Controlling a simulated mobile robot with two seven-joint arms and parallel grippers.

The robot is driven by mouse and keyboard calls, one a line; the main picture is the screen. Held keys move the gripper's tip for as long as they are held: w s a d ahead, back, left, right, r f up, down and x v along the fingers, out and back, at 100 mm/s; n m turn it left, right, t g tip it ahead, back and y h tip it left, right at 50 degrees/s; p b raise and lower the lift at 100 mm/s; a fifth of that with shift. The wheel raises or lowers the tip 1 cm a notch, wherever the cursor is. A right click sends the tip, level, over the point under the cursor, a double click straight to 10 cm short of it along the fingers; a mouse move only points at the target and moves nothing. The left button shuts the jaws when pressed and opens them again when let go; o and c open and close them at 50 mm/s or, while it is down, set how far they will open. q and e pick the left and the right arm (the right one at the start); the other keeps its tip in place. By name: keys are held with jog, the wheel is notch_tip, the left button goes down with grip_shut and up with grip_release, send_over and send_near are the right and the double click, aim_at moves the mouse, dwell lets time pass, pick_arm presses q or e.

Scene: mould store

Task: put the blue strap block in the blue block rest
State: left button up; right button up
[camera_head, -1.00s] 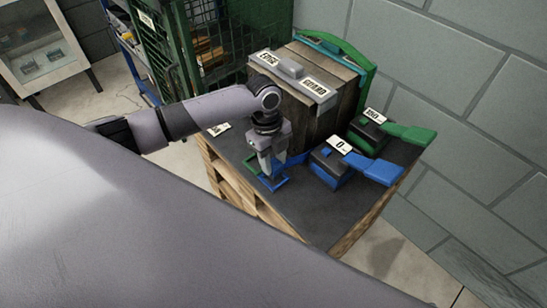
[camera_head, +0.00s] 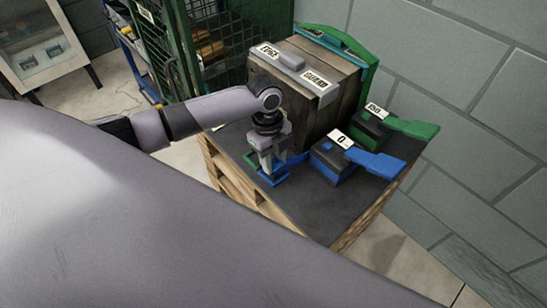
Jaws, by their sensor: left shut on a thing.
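My left gripper (camera_head: 268,163) points down over the near left part of the dark pallet top. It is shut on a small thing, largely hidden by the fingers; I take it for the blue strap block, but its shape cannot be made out. A low blue frame, which looks like the blue block rest (camera_head: 272,181), lies right under the fingertips. I cannot tell whether the held thing touches it. A blue strip (camera_head: 299,158) runs behind the gripper toward the wooden box. My right gripper is not in view.
A wooden box (camera_head: 320,85) with a grey "EDGE GUARD" piece (camera_head: 291,62) stands behind the gripper. To its right are a dark-and-blue unit (camera_head: 330,163) with a blue lever (camera_head: 376,164) and a green-levered one (camera_head: 413,129). The pallet's front right top (camera_head: 315,212) is clear.

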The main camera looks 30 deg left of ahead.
pick_arm(q)
jog(key=o, duration=1.1)
jog(key=r, duration=0.2)
jog(key=r+p, duration=0.1)
jog(key=r, duration=0.1)
jog(key=a+r, duration=0.1)
jog(key=r, duration=0.2)
jog(key=shift+w+r, duration=0.1)
jog(key=shift+w, duration=0.1)
jog(key=shift+d, duration=0.1)
